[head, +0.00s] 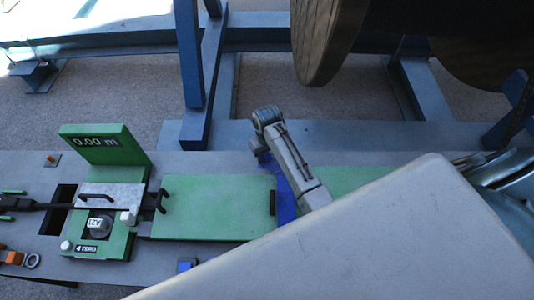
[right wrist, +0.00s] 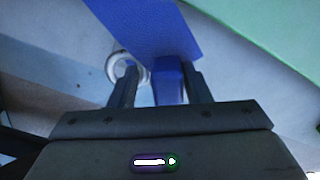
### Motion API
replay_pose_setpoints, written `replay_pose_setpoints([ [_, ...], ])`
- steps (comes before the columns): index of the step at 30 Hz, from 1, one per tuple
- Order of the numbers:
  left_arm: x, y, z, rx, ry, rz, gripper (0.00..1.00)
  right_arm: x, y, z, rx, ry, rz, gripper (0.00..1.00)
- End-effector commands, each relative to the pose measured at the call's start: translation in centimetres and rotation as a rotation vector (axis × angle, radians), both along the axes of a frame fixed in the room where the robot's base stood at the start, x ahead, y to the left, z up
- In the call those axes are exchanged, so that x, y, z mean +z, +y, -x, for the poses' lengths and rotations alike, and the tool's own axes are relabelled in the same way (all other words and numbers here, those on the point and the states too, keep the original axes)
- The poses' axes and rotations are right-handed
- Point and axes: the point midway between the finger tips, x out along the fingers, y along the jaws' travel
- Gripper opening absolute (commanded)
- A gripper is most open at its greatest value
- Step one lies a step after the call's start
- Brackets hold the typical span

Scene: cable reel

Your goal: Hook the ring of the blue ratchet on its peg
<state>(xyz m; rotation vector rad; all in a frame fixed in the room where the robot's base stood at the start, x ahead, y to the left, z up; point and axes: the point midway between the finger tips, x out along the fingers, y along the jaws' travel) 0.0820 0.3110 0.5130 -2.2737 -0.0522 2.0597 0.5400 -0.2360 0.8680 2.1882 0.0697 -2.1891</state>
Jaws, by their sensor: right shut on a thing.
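My right gripper (right wrist: 161,76) is shut on the blue ratchet (right wrist: 170,88), which sits between its two fingers in the right wrist view. A wide blue strap (right wrist: 148,25) runs from the ratchet toward the top of that view. A round grey metal ring (right wrist: 122,66) shows just beside the left finger; I cannot tell if it is around a peg. In the head view the blue strap (head: 287,203) lies across the bench beside my right forearm, and the right fingers are hidden there. I do not see my left gripper.
The grey bench carries a green meter (head: 105,143) reading 0.00 m and green plates (head: 213,207). A small blue block (head: 186,265) is near the front edge. A large cable reel (head: 325,40) and blue frame posts (head: 188,55) stand behind. My own arm covers the lower right.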

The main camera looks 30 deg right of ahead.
Motion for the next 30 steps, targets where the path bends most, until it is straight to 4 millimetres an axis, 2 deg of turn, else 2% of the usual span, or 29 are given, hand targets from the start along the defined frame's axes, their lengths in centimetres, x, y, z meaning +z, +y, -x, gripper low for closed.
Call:
replay_pose_setpoints([
  [30,-0.4,0.0,-0.1,0.000,-0.001,0.000,0.38,-1.4,0.0,-0.1,0.000,-0.001,0.000,0.15],
])
